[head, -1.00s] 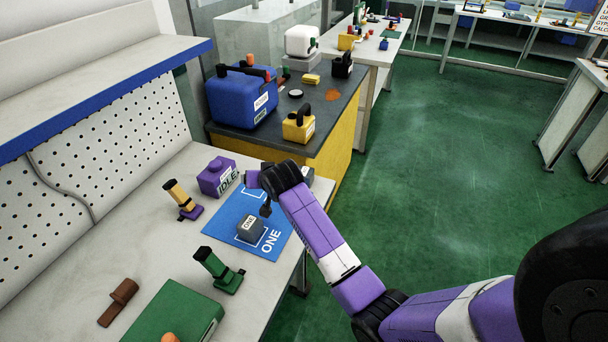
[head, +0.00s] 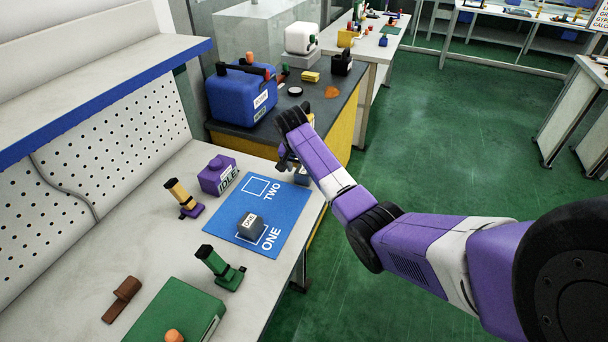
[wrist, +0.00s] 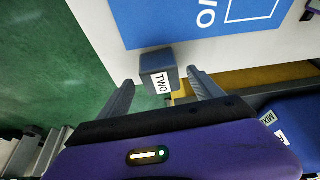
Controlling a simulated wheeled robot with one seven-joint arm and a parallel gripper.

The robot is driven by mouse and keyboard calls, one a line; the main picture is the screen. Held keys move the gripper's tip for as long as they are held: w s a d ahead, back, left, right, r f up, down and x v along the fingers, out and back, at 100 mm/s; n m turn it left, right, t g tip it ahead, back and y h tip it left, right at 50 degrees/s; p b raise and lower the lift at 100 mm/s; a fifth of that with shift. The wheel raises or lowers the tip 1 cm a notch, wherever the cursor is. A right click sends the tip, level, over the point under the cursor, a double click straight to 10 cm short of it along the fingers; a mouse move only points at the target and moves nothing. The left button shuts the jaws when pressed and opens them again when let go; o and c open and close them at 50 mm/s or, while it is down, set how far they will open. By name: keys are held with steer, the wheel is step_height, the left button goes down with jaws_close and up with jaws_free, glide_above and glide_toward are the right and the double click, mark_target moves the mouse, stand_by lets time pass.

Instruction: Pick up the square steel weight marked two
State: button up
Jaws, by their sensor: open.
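The square steel weight marked TWO (wrist: 156,64) is a small grey block with a white label, at the bench edge beside the blue mat in the wrist view. My gripper (wrist: 160,79) is open, its two fingers apart on either side of the weight's near part. Nothing is clamped. In the head view my gripper (head: 290,163) is over the bench's far right corner and largely hides the weight there. Another grey weight, marked ONE (head: 250,226), stands on the blue mat (head: 283,209) at the ONE outline. The TWO outline is empty.
A purple IDLE block (head: 216,176), an orange-and-purple clamp (head: 184,199) and a green clamp (head: 219,269) stand left of the mat. A dark-topped yellow cabinet with a blue case (head: 241,97) is beyond the bench. Green floor is open to the right.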

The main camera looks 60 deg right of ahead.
steer(key=shift+x, duration=1.45)
steer(key=shift+w, duration=0.1)
jaws_close()
